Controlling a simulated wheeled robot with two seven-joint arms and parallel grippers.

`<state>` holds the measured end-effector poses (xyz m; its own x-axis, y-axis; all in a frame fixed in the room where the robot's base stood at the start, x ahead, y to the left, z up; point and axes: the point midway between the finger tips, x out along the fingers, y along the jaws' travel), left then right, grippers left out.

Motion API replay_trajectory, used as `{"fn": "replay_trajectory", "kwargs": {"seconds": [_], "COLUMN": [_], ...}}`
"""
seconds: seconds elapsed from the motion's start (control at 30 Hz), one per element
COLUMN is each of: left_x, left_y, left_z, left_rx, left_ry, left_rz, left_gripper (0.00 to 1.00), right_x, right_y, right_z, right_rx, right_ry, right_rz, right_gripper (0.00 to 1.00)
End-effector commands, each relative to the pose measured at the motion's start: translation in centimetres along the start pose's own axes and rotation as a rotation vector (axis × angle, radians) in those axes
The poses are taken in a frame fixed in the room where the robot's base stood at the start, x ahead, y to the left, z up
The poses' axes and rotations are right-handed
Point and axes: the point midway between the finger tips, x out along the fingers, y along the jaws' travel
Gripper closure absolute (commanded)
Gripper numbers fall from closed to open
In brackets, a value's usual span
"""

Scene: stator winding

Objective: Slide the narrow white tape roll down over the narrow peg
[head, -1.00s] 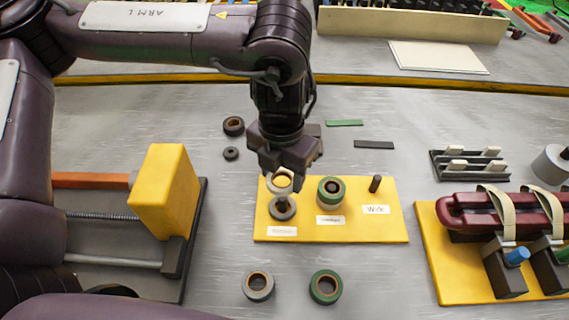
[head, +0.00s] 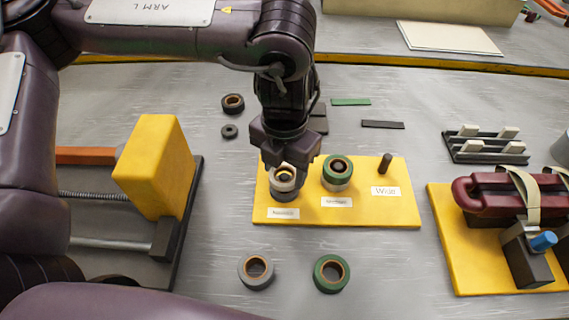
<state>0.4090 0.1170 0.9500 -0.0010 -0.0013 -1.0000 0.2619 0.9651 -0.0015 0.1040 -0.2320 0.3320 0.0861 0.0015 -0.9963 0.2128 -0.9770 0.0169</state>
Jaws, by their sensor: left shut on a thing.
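The narrow white tape roll (head: 274,180) is held by my left gripper (head: 284,170), whose fingers are shut on it. I cannot tell whether the two rolls touch. The gripper hides the far side of the white roll. My right gripper is not in view.
On the yellow board (head: 360,213), a green roll (head: 337,164) sits on the middle peg; the wide peg (head: 385,164) is bare. Loose grey (head: 256,272) and green (head: 331,274) rolls lie in front. A yellow block (head: 155,165) stands left, a maroon coil fixture (head: 505,200) right.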

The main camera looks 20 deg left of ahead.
Motion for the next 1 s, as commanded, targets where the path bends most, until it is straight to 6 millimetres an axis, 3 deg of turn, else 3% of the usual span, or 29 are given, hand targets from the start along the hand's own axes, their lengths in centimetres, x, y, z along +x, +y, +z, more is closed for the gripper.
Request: {"fn": "replay_trajectory", "kwargs": {"seconds": [0.4, 0.43, 0.6, 0.87, 1.0], "left_x": [0.5, 0.5, 0.5, 0.4, -0.8], "left_y": [0.0, 0.0, 0.0, 0.0, 0.0], "left_z": [0.0, 0.0, 0.0, 0.0, 0.1], "left_rx": [0.000, 0.000, 0.000, 0.000, 0.001], "left_ry": [-0.001, -0.001, -0.001, -0.001, -0.005], "left_rz": [0.000, 0.000, 0.000, 0.000, 0.001], "left_gripper": [0.69, 0.43, 0.22, 0.22, 0.22], "right_x": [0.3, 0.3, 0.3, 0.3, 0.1], "right_y": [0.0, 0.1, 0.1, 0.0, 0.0], "right_z": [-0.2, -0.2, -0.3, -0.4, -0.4], "right_rx": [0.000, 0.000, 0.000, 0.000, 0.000], "right_ry": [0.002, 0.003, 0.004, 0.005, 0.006], "right_rz": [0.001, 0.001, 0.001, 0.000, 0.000], "right_gripper": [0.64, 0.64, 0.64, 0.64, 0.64]}}
